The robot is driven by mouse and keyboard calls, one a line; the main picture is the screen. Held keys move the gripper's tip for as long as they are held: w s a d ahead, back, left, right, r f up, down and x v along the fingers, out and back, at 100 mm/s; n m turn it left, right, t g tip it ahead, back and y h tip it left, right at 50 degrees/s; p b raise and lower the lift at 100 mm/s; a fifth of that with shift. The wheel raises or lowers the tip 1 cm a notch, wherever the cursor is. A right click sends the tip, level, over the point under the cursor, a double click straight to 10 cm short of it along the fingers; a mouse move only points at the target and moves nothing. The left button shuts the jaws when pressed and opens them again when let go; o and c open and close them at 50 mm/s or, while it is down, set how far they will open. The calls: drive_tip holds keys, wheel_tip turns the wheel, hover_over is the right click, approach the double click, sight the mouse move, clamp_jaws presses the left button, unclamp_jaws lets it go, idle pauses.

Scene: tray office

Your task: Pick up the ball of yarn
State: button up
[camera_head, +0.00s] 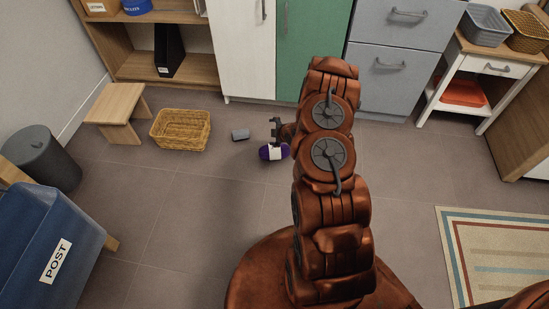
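The ball of yarn (265,153) is dark purple with a white band around its middle. It appears to be on the tiled floor, just left of my copper-coloured arm. My gripper (275,127) shows as a small dark shape right above the yarn in the picture, partly hidden behind my arm. It is too small to tell whether the fingers are open or shut, or whether they touch the yarn.
A small grey block (240,134) lies left of the yarn. A wicker basket (180,147) and a wooden stool (115,104) stand further left. White (240,45) and green (311,40) cabinet doors stand behind.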

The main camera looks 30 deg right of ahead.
drive_tip(key=n+t+b, duration=0.2)
drive_tip(key=b, duration=0.3)
approach(277, 155)
drive_tip(key=w, duration=0.1)
drive_tip(key=w+f, duration=0.1)
drive_tip(key=w, duration=0.1)
drive_tip(key=shift+w+a, duration=0.15)
drive_tip(key=shift+w, duration=0.15)
drive_tip(key=shift+w+f, duration=0.3)
drive_tip(key=shift+f, duration=0.1)
drive_tip(key=shift+b+x, duration=0.55)
drive_tip(key=shift+x, duration=0.25)
drive_tip(key=b+x, duration=0.3)
drive_tip(key=x, duration=0.1)
drive_tip(key=shift+f, duration=0.25)
drive_tip(key=shift+w+f, duration=0.1)
drive_tip(key=shift+w, duration=0.4)
drive_tip(key=c, duration=0.8)
drive_tip(key=shift+c, duration=0.2)
